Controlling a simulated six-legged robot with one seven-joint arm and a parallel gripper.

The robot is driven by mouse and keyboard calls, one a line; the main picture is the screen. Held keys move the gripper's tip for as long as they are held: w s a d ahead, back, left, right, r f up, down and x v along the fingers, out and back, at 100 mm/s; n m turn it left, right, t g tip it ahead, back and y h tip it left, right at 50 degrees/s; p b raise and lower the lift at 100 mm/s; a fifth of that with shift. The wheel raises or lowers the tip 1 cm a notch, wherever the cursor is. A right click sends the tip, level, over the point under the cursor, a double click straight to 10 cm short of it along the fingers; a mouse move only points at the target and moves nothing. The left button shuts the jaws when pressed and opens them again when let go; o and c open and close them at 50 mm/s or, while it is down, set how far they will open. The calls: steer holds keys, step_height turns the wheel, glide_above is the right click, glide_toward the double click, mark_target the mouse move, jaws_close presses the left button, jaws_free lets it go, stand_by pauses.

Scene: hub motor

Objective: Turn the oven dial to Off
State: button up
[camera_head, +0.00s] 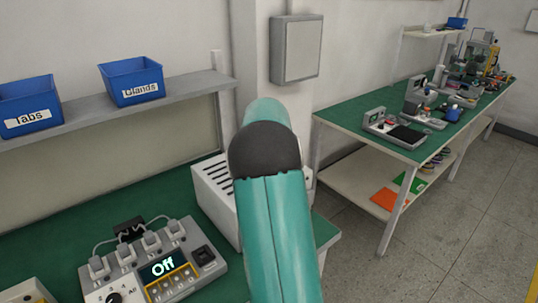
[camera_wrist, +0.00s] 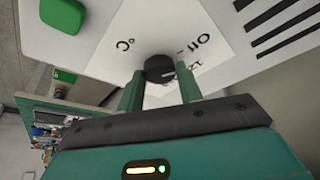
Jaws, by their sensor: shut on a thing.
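The oven dial (camera_wrist: 157,66) is a small dark round knob on a white panel in the wrist view. The panel bears the marks "°C", "Off" (camera_wrist: 200,43) and a partly hidden number. A light mark shows on the dial's right side; I cannot tell exactly which label it points to. My gripper (camera_wrist: 160,78) is shut on the dial, with one green finger on each side. In the head view the white vented oven (camera_head: 212,200) stands on the green bench; my arm hides its dial and my gripper.
A grey control box (camera_head: 150,270) with a lit "Off" display sits left of the oven. Blue "Tabs" (camera_head: 28,106) and "Glands" (camera_head: 131,80) bins stand on a shelf (camera_head: 180,92) above. A second green bench (camera_head: 375,112) with devices stands right, across open floor.

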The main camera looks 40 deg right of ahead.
steer(key=shift+d+n+t+y, duration=0.1)
steer(key=shift+n+t+y, duration=0.25)
steer(key=shift+n, duration=0.85)
steer(key=o, duration=1)
steer(key=v, duration=1.4)
steer(key=shift+d, duration=0.1)
steer(key=shift+w, duration=0.1)
